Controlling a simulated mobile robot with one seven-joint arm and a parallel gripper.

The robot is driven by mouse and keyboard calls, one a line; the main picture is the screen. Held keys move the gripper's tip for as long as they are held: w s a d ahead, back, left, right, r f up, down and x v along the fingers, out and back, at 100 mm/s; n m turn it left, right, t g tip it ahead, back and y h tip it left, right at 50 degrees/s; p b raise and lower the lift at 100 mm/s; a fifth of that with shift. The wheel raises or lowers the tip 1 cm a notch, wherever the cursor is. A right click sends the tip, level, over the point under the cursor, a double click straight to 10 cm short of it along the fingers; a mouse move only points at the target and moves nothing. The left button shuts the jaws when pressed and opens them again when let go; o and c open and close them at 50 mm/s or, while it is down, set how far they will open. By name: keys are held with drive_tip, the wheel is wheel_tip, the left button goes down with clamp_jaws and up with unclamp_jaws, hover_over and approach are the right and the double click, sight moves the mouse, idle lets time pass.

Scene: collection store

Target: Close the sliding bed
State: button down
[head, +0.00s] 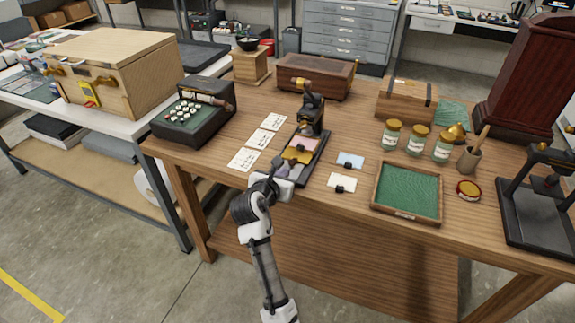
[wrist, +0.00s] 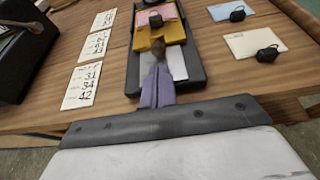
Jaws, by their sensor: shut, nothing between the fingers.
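A small black press (head: 312,112) stands on the wooden table, with a long dark base (head: 318,160) running toward the front edge. On this base lies the sliding bed, a yellow plate (head: 297,157) with a pink card and dark clip on it. In the wrist view the yellow bed (wrist: 172,33) sits on the dark base (wrist: 196,66), with a brown knob (wrist: 158,48) at its near end. My gripper (wrist: 157,68) is shut and empty, its purple fingers pointing at the knob. I cannot tell whether the tips touch it.
Numbered cards (head: 258,139) lie left of the press, beside a black box (head: 194,111). Blue (head: 350,160) and white (head: 342,182) cards with clips lie right, then a green-lined tray (head: 408,192). Glass jars (head: 417,140) stand behind the tray.

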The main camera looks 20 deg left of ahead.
sight(295, 156)
drive_tip(key=shift+w+d+p, duration=0.1)
drive_tip(key=shift+w+p, duration=0.2)
drive_tip(key=shift+w, duration=1.25)
drive_tip(key=w+p, duration=0.1)
drive_tip(key=w, duration=0.3)
drive_tip(key=shift+w, duration=0.15)
drive_tip(key=shift+d+r, duration=0.1)
drive_tip(key=shift+r, duration=0.05)
